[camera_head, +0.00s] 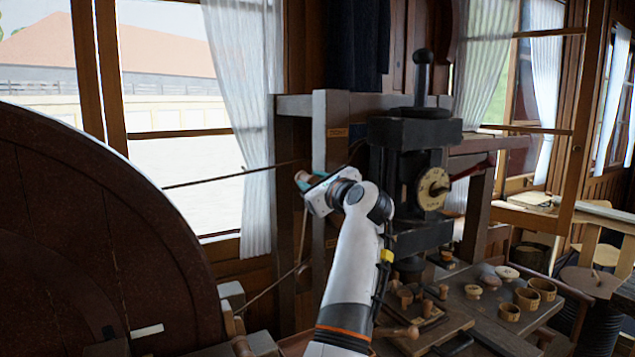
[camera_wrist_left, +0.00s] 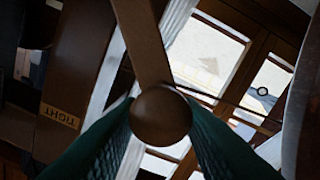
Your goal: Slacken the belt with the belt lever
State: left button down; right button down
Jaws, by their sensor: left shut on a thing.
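The belt lever's round wooden knob (camera_wrist_left: 160,117) sits between the teal fingers of my left gripper (camera_wrist_left: 158,125) in the left wrist view, with the brown lever bar (camera_wrist_left: 142,45) running up from it. In the head view my left gripper (camera_head: 309,182) is shut on the lever's end, beside the wooden frame post; the gripper covers much of the lever. A label reading TIGHT (camera_wrist_left: 60,115) is on a wooden board to the left of the knob in the wrist view. The thin dark belt (camera_head: 230,174) runs from the large wheel towards the frame. My right gripper is not in view.
A large dark wheel (camera_head: 80,240) fills the left side. A black machine with a round dial (camera_head: 433,188) stands right of my arm. The bench below holds several small turned pieces and wooden bowls (camera_head: 527,298). Curtained windows are behind.

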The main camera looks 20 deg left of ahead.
pick_arm(q)
jog(key=shift+s+a+f+n+b, duration=0.2)
jog(key=shift+f+n+b, duration=0.1)
jog(key=shift+n, duration=0.1)
jog(key=shift+s+a+f+n+b, duration=0.1)
jog(key=shift+s+f+n+b, duration=0.15)
jog(key=shift+b, duration=0.2)
jog(key=shift+w, duration=0.15)
jog(key=shift+f, duration=0.1)
jog(key=c, duration=1)
grip_release()
jog(key=shift+a, duration=0.15)
jog(key=shift+c, duration=0.2)
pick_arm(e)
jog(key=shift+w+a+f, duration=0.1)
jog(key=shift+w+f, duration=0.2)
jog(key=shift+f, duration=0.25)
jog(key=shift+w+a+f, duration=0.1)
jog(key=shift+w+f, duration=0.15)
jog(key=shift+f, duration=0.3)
